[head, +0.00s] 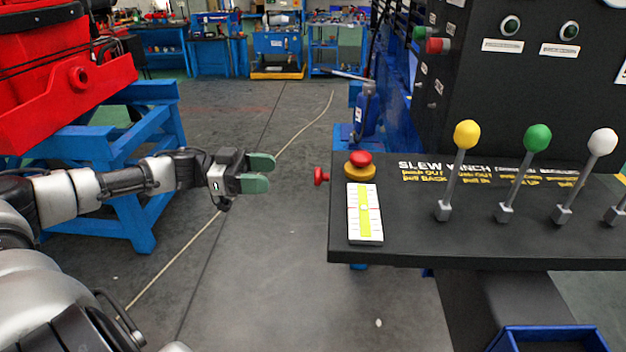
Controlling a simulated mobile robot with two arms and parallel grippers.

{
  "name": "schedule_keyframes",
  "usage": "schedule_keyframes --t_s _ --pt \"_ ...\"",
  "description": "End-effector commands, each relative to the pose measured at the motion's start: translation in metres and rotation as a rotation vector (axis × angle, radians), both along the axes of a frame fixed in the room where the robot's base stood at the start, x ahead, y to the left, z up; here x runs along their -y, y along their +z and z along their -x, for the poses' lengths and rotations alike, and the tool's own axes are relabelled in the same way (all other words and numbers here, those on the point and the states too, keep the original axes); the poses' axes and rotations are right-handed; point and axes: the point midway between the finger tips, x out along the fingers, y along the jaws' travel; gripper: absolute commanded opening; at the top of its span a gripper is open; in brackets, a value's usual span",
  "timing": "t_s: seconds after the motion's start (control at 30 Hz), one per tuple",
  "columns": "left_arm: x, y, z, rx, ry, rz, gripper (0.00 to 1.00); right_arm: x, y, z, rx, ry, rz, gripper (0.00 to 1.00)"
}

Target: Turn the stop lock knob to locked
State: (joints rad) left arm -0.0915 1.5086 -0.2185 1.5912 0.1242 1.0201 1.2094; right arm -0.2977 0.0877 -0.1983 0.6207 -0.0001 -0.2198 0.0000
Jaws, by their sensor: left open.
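A small red knob (321,176) sticks out from the left side of the black console (400,251). A red mushroom button on a yellow base (360,164) stands on the console top near that edge. I see no label that tells which one is the stop lock knob, and no lock marking is readable. My left gripper (265,173) is open and empty, with green fingertips pointing right toward the red side knob. A clear gap lies between them. My right gripper is out of view.
Levers with yellow (467,134), green (537,138) and white (603,142) balls stand on the console. A white and yellow plate (364,214) lies near its left edge. A blue stand (138,205) with red machinery is at left. Open floor lies between.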

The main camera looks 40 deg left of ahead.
Motion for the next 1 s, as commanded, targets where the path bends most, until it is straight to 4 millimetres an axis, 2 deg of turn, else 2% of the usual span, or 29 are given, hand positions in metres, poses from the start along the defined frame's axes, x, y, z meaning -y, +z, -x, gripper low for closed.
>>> schedule_keyframes --t_s 0.17,0.3,0.7,1.0 --pt "0.011 0.0 -0.006 0.005 0.0 0.004 0.64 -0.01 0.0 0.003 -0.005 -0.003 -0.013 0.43" --pt "0.027 0.003 -0.017 0.009 0.001 0.005 0.64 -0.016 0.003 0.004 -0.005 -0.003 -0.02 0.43" --pt "0.081 0.002 -0.051 0.004 0.004 0.003 0.64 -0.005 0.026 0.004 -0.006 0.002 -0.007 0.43" --pt "0.09 -0.001 -0.057 0.002 0.005 0.0 0.64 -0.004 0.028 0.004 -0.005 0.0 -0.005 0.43"
